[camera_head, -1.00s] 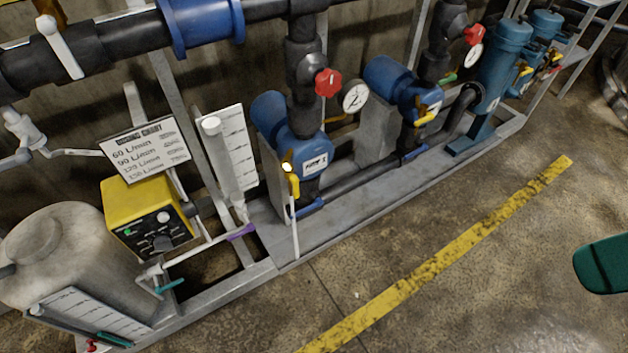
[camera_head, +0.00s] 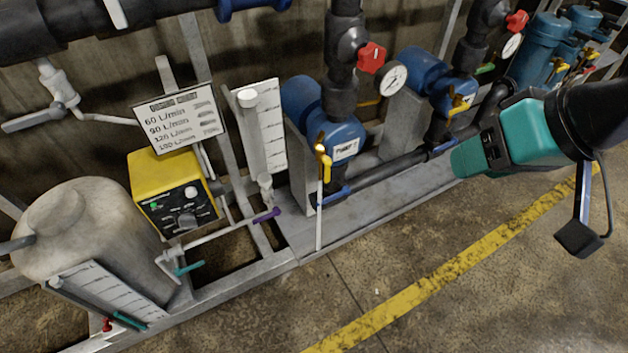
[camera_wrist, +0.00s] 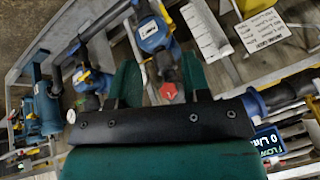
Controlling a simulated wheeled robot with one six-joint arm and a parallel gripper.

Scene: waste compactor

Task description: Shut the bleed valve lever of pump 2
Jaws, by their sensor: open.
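Two blue pumps stand on the grey skid in the head view. The nearer pump (camera_head: 334,135) has a white label whose number I cannot read surely. Its yellow lever (camera_head: 324,157) hangs downward at the top of a thin white tube. The farther pump (camera_head: 424,72) has a yellow lever (camera_head: 459,103) slanting on its front. I cannot tell which pump is pump 2. My gripper (camera_head: 465,158) is in front of the skid, right of the nearer pump. In the wrist view my gripper (camera_wrist: 160,82) has its two green fingers apart, with nothing gripped.
Red knobs (camera_head: 371,56) and round gauges (camera_head: 392,78) stick out above the pumps. Blue levers (camera_head: 336,195) sit low on the pipes. A yellow control box (camera_head: 172,190) and a pale tank (camera_head: 85,245) stand left. The floor beyond the yellow stripe (camera_head: 440,280) is clear.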

